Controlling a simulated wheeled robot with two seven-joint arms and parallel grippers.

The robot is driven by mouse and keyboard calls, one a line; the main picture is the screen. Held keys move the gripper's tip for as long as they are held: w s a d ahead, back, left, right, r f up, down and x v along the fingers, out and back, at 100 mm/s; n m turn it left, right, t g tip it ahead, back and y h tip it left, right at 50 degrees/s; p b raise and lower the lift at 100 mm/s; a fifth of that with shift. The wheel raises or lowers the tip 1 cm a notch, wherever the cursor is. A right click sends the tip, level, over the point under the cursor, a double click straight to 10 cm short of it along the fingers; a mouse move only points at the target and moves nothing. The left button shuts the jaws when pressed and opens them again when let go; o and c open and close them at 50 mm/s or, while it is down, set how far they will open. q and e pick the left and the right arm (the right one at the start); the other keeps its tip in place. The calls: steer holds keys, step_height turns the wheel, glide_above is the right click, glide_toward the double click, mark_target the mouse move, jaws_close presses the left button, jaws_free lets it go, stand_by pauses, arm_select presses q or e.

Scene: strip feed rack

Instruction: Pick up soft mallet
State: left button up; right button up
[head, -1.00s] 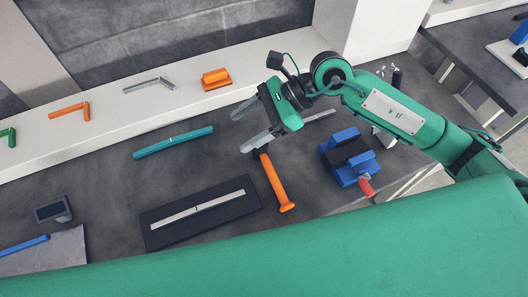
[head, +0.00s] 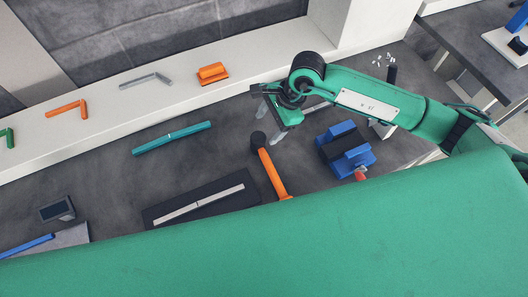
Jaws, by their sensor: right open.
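The soft mallet has an orange handle (head: 271,172) and a dark head (head: 258,138). It lies on the dark grey bench, with its handle running down to the right. The handle's lower end meets the edge of my green body part in the foreground. My right gripper (head: 267,124) is open and empty, just above and to the right of the mallet head in the picture. Its lower finger shows close beside the head; I cannot tell its height above the bench. My left gripper is not in view.
A black tray with a metal strip (head: 200,204) lies left of the mallet. A teal bar (head: 172,138) lies further back. A blue and black device (head: 345,150) stands to the right. An orange block (head: 212,73) sits on the white ledge (head: 110,110).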

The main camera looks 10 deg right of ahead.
mark_target(259, 137)
steer(key=p+x, duration=0.1)
steer(key=x, duration=0.1)
steer(key=p+x, duration=0.2)
steer(key=shift+a, duration=0.3)
steer(key=shift+a+f, duration=0.1)
steer(key=shift+f, duration=0.4)
steer(key=shift+c, duration=0.5)
jaws_close()
